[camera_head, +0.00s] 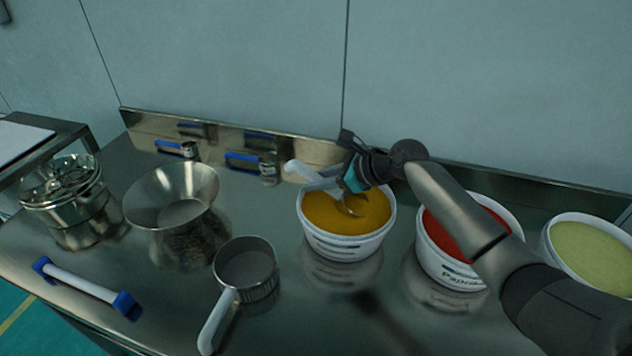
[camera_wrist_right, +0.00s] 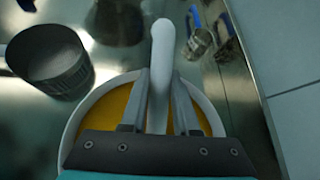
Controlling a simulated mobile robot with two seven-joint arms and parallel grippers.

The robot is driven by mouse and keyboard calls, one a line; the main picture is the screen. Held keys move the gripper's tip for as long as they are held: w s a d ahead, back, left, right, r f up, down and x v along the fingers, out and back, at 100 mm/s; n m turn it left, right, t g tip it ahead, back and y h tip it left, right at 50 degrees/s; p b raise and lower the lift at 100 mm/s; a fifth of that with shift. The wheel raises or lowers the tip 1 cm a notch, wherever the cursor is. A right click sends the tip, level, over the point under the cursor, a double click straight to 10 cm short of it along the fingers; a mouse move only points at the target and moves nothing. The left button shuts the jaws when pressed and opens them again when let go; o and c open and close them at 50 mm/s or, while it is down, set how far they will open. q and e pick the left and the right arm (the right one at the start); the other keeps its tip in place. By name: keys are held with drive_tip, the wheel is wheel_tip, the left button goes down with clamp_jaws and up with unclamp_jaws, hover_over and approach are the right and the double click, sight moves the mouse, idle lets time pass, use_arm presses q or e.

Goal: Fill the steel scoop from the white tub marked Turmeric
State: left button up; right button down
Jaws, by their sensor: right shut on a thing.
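My right gripper (camera_head: 350,176) is above the white tub of yellow-orange powder (camera_head: 341,248), whose label is too small to read here. It is shut on the white handle (camera_head: 303,170) of the scoop. The scoop's steel bowl (camera_head: 352,206) is down at the powder, partly hidden by the gripper; how full it is I cannot tell. In the right wrist view the two fingers (camera_wrist_right: 158,105) clamp the handle (camera_wrist_right: 162,60) over the tub (camera_wrist_right: 78,118). My left gripper is not in view.
A tub of red powder marked Paprika (camera_head: 448,266) and a tub of pale green powder (camera_head: 590,252) stand to the right.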

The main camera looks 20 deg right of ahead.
drive_tip(key=shift+d+f+b, duration=0.15)
drive_tip(key=shift+f+b, duration=0.6)
drive_tip(key=shift+b, duration=0.15)
drive_tip(key=shift+s+d+f+b, duration=0.1)
drive_tip(key=shift+f+b, duration=0.25)
drive_tip(key=shift+b, duration=0.25)
drive_tip(key=shift+s+d+r+p, duration=0.1)
drive_tip(key=shift+s+d+p, duration=0.3)
drive_tip(key=shift+p, duration=0.25)
drive_tip(key=shift+s+d, duration=0.15)
drive_tip(key=shift+d, duration=0.1)
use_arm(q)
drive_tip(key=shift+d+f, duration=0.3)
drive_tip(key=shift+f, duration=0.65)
use_arm(e)
drive_tip(key=shift+d, duration=0.1)
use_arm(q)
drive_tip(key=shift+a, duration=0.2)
